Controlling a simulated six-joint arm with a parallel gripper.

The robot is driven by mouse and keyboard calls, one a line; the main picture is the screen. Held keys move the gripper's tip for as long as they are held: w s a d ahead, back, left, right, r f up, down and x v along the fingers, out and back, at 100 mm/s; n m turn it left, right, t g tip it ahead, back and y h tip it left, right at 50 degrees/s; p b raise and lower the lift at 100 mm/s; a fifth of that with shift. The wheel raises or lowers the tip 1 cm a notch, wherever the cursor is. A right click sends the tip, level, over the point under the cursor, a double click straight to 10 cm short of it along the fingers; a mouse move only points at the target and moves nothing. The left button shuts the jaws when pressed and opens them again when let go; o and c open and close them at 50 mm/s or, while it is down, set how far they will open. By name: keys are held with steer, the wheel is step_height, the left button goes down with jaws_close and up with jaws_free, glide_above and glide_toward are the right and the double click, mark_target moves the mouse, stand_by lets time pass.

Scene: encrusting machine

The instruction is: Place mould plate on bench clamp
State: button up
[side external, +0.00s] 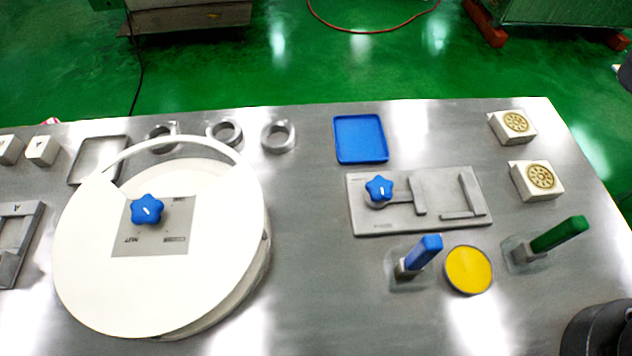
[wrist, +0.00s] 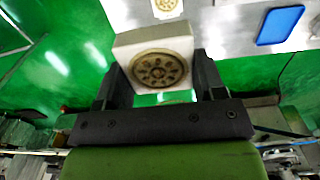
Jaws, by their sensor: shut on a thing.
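In the wrist view my gripper (wrist: 155,68) is shut on a mould plate (wrist: 133,50), a white block with a round gold patterned face. The plate sits between the two dark fingers, clear of the bench, with green floor behind it. In the side view only a dark shape and a small pale corner show at the right edge; I cannot tell for sure that these are my gripper and the plate. The bench clamp (side external: 400,223) is a grey plate with a blue star knob (side external: 379,188), a sliding jaw and an L-shaped stop. The gap between jaw and stop is empty.
Two more mould plates (side external: 515,127) (side external: 537,181) lie at the bench's right. A blue tray (side external: 360,138) stands behind the clamp. Blue-handled (side external: 425,252) and green-handled (side external: 558,235) tools and a yellow disc (side external: 468,270) are in front. A large white round housing (side external: 90,260) fills the left.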

step_height(320, 180, up, 3)
steer(key=shift+a+f, duration=0.15)
steer(key=shift+f, duration=0.05)
steer(key=w+a+n, duration=0.1)
steer(key=a+n, duration=0.3)
steer(key=a, duration=0.4)
steer(key=n, duration=1.4)
glide_above(354, 282)
step_height(354, 282, down, 23)
steer(key=shift+r, duration=0.1)
steer(key=o, duration=1)
steer(key=shift+o, duration=0.2)
